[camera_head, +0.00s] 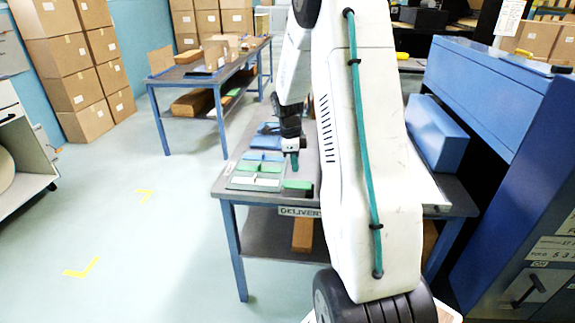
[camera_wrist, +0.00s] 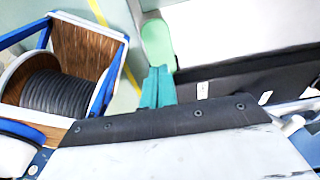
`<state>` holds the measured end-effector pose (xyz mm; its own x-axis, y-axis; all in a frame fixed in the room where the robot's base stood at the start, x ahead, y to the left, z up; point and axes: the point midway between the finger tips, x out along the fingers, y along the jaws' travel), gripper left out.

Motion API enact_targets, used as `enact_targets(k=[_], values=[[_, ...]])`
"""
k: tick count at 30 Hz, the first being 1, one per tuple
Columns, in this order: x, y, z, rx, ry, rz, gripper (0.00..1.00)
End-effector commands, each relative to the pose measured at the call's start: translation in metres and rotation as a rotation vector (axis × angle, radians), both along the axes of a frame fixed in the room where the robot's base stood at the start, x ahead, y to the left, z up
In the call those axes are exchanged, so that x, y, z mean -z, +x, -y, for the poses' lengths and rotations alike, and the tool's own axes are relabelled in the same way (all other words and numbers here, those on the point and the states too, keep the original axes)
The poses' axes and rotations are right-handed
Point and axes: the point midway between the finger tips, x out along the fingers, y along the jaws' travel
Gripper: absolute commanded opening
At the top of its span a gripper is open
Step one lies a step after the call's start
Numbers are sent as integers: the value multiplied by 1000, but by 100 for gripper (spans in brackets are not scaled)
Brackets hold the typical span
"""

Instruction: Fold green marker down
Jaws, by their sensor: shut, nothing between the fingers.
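The green marker appears to be the pale green, round-ended tab (camera_wrist: 157,43) in the wrist view, just beyond my fingertips beside a pale surface. I cannot tell whether it touches them or how far it is tilted. In the head view, a green piece (camera_head: 297,185) with a dark end lies at the front edge of the delivery table (camera_head: 228,187); I cannot tell if it is the same thing. My gripper (camera_head: 294,166) points down above the table, behind that piece. Its teal fingers (camera_wrist: 157,88) are together and empty.
A tray of green and white pieces (camera_head: 258,175) lies left of my gripper, with blue items behind it. A blue box (camera_head: 437,135) stands at the table's right. A cable reel (camera_wrist: 66,92) shows in the wrist view. The floor at left is clear.

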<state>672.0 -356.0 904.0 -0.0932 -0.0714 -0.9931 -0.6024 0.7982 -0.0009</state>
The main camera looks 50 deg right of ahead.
Motion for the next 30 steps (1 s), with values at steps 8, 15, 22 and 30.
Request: enact_targets(k=[8, 15, 22, 30], values=[[5, -7, 4, -3, 1, -1, 0], [7, -10, 6, -4, 1, 1, 0], [4, -10, 6, -3, 1, 1, 0], [-40, -8, 5, -6, -2, 5, 0]])
